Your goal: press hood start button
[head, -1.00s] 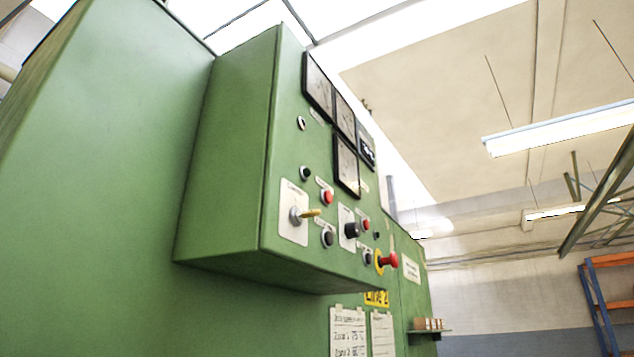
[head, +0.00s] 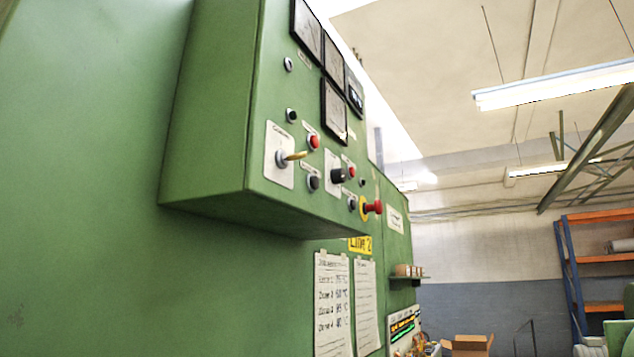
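A green control box (head: 215,110) juts from a tall green machine on the left of the head view. Its face carries red buttons, an upper one (head: 313,141) and another further along (head: 351,172). Black buttons sit below them (head: 313,182) (head: 352,203). A lever switch (head: 290,157) on a white plate, a black knob (head: 338,175) and a red mushroom button on a yellow ring (head: 372,207) are also there. The labels are too small to read, so I cannot tell which is the hood start button. Neither gripper shows.
A small shelf (head: 409,278) holds little boxes. An open cardboard box (head: 468,345), an orange and blue rack (head: 598,260) and green equipment (head: 618,330) stand at the right.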

